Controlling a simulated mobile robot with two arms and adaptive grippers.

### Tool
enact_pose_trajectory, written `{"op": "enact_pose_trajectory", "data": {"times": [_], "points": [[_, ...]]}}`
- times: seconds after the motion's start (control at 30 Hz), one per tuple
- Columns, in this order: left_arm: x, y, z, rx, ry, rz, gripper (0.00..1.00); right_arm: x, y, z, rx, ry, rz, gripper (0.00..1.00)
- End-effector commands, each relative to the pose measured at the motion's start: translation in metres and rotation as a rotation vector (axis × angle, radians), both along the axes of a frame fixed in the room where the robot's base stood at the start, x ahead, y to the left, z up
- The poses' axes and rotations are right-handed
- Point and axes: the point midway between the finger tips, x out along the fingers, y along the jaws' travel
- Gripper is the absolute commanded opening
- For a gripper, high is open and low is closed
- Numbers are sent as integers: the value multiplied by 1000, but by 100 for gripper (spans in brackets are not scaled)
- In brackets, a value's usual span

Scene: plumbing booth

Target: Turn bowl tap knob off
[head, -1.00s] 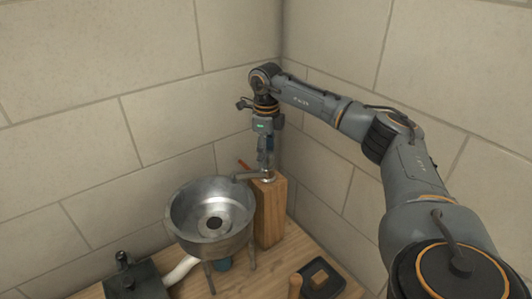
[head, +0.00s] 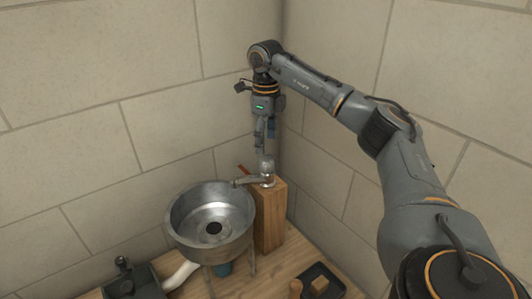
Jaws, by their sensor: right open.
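The metal bowl (head: 212,220) stands on legs on the wooden counter. The tap (head: 252,181) sits on top of a wooden post (head: 270,217) at the bowl's right, its spout pointing left over the bowl's rim. The tap's knob (head: 267,165) is the small grey upright part on top. My right gripper (head: 265,146) points down above the knob, open and seemingly apart from it, with nothing visible between its fingers. My left gripper is not in view.
A dark box with a small black tap (head: 124,266) stands at the lower left, near a white pipe (head: 181,274). A dark tray (head: 320,281) with a wooden block lies at the lower right. Tiled walls meet close behind the post.

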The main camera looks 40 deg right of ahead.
Motion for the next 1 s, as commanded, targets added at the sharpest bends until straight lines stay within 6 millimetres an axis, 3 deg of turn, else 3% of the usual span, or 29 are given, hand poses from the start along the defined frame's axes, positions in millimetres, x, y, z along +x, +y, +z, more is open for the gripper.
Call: {"op": "enact_pose_trajectory", "data": {"times": [0.1,0.3,1.0], "points": [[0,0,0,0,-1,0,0,1,0,25,0,-3,-1,68],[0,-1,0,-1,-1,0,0,0,0,49,0,0,-1,68],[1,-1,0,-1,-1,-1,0,0,-1,54,0,1,-1,68]]}}
